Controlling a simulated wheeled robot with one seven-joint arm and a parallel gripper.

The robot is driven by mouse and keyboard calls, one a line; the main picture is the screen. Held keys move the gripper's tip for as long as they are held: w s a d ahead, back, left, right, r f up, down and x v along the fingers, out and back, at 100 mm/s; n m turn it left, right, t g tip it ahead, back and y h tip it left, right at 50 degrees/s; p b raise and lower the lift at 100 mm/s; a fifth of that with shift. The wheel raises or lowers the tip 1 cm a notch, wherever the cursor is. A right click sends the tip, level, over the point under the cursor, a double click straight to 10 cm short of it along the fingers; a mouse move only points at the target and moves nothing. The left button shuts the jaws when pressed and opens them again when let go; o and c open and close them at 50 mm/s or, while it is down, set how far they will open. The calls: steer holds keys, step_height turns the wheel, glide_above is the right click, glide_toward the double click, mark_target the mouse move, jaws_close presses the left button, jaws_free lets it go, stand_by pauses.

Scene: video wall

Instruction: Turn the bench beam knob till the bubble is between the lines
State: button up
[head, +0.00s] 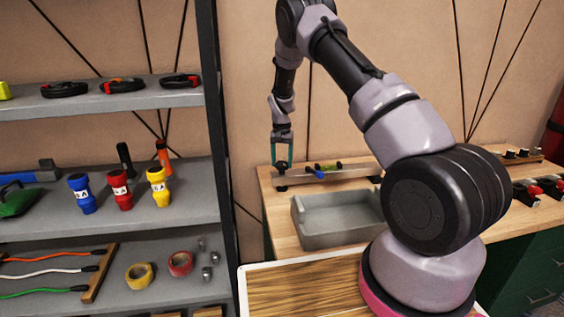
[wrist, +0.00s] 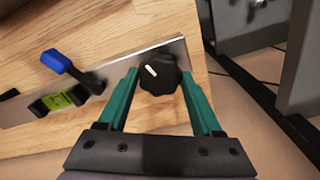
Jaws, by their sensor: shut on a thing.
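A grey metal beam (head: 340,174) lies along the back of the wooden bench. A black knob (wrist: 160,73) with a white mark sits at one end of the beam, and it shows small in the head view (head: 281,168). A green-yellow bubble level (wrist: 64,99) is on the beam; it also shows in the head view (head: 328,167). The bubble and its lines are too small to read. My gripper (wrist: 158,82) has its teal fingers on either side of the knob and is shut on it. In the head view my gripper (head: 282,160) points down at the beam's left end.
A blue-handled lever (wrist: 62,64) stands by the level. A grey tray (head: 335,222) stands on the bench in front of the beam. Shelves (head: 120,105) with tools are at left. Black devices with red parts (head: 540,188) are on the bench at right.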

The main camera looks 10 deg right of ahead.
mark_target(282, 163)
steer(key=shift+s+f+m, duration=0.1)
steer(key=shift+f+m, duration=0.1)
steer(key=shift+m, duration=2)
steer(key=o, duration=1.4)
steer(key=shift+c, duration=0.2)
steer(key=shift+r, duration=0.1)
step_height(282, 163, up, 11)
